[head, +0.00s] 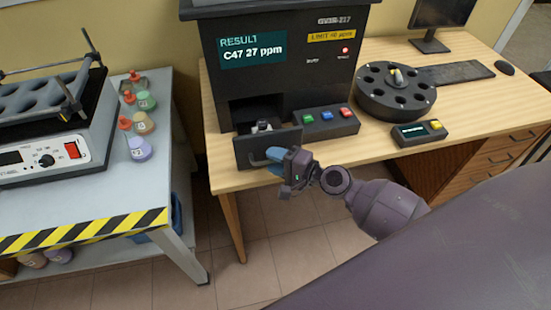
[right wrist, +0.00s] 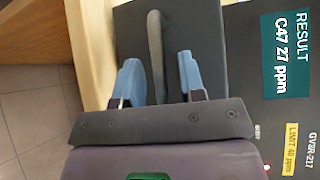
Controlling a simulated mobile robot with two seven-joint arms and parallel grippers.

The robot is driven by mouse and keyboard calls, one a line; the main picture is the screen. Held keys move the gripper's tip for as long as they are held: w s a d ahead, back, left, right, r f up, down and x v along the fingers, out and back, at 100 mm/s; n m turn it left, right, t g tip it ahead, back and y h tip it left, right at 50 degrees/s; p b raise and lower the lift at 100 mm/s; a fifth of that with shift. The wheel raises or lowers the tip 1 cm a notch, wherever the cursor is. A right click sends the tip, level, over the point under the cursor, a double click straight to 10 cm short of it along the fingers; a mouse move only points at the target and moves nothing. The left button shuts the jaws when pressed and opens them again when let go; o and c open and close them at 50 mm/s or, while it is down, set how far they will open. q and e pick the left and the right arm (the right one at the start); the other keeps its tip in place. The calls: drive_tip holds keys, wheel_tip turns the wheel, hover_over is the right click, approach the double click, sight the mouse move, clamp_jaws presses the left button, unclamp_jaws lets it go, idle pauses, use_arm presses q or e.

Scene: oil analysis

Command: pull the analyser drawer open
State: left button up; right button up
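The black analyser (head: 290,75) stands on the wooden desk, its screen reading "C47 27 ppm". Its dark drawer front (head: 243,152) stands forward of the bay opening, and a small pale metallic piece (head: 262,126) shows behind it. My right gripper (head: 280,160) is at the drawer front, its blue fingers near the handle. In the right wrist view, the open fingers (right wrist: 160,82) lie on either side of the grey bar handle (right wrist: 155,45), with gaps between. The drawer front (right wrist: 195,25) fills the space behind them. My left gripper is not in view.
Coloured buttons (head: 326,116) sit right of the drawer. A round black sample carousel (head: 395,95) and a small display box (head: 419,133) stand farther right on the desk (head: 230,180). A grey bench (head: 180,215) with bottles is at left. Open floor (head: 270,265) lies in front.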

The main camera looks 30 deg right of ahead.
drive_tip(key=b+v, duration=0.3)
drive_tip(key=v, duration=0.7)
drive_tip(key=shift+s+d, duration=0.2)
drive_tip(key=shift+s, duration=0.15)
drive_tip(key=shift+r, duration=0.1)
idle(0.4)
